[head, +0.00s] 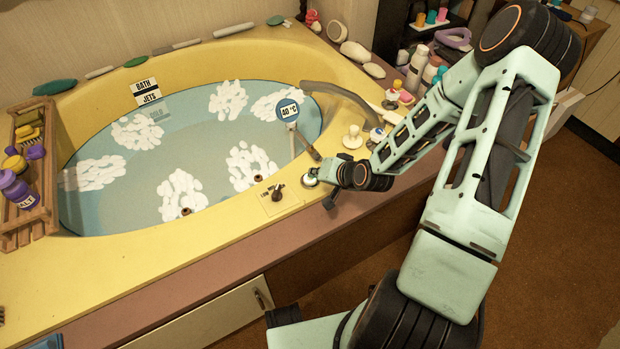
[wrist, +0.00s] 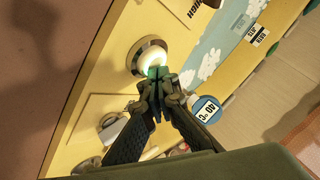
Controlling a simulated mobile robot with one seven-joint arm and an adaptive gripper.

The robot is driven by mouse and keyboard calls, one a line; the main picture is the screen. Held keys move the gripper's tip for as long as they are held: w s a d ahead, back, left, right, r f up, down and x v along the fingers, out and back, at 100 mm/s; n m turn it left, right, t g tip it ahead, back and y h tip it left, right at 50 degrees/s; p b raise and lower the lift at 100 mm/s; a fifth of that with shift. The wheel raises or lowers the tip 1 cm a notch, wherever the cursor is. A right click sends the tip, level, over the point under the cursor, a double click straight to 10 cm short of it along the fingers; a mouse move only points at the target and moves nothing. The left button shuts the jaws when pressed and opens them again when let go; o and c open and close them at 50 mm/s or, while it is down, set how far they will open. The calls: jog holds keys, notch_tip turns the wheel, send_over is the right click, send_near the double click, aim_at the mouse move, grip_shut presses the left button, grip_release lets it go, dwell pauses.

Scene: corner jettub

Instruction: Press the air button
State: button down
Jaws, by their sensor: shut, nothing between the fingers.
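A round button with a metal ring and a pale, glowing centre (wrist: 149,54) is set in the yellow tub rim. No label that reads "air" can be made out on it. My gripper (wrist: 158,73) is shut and empty, with its fingertips over the button's lower edge in the wrist view. I cannot tell whether they touch it. In the head view the button (head: 309,179) shows at the front rim of the tub, partly hidden by my gripper (head: 317,180).
A dark knob on a square plate (head: 277,195) sits left of the button. A white knob (head: 352,137) and a faucet (head: 335,92) stand behind. The tub (head: 200,239) holds foamy water and a 40 °C float (head: 289,110). Bottles (head: 417,68) crowd the right corner.

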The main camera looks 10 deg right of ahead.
aim_at(315, 179)
jog(key=shift+f, duration=0.2)
jog(key=shift+r+p, duration=0.45)
jog(key=shift+r, duration=0.35)
notch_tip(315, 179, up, 6)
jog(key=p, duration=0.5)
dwell(0.5)
